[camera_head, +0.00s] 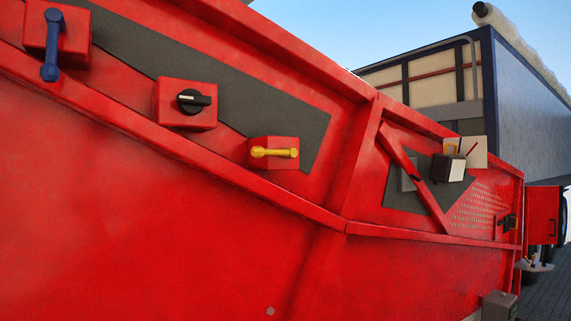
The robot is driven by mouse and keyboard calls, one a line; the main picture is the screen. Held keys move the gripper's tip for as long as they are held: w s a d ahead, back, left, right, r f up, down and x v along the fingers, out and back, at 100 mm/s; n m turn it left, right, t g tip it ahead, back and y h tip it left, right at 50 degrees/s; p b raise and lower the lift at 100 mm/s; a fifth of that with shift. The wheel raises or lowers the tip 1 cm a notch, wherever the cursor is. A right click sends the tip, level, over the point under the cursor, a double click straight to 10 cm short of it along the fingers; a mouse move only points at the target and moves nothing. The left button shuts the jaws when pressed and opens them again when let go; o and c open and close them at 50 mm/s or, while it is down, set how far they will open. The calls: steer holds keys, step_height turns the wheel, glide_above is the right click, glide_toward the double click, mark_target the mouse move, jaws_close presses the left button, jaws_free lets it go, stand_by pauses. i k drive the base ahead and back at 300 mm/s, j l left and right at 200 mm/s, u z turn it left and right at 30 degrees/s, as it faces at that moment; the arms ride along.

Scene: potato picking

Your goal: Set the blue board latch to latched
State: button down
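The blue board latch (51,45) is at the upper left of the view, on a red box (74,40) fixed to the red machine side. Its blue handle hangs close to vertical, with one round end at the top and one at the bottom. My gripper is not in this view, and nothing touches the latch.
To the right along the same red wall (180,230) are a black rotary knob (193,101) and a yellow handle (274,153), each on a red box. A diagonal red brace (415,178) and a dark-faced box (447,168) stand further right. A blue trailer (530,110) is behind.

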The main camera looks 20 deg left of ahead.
mark_target(50, 73)
steer(key=u, duration=2.05)
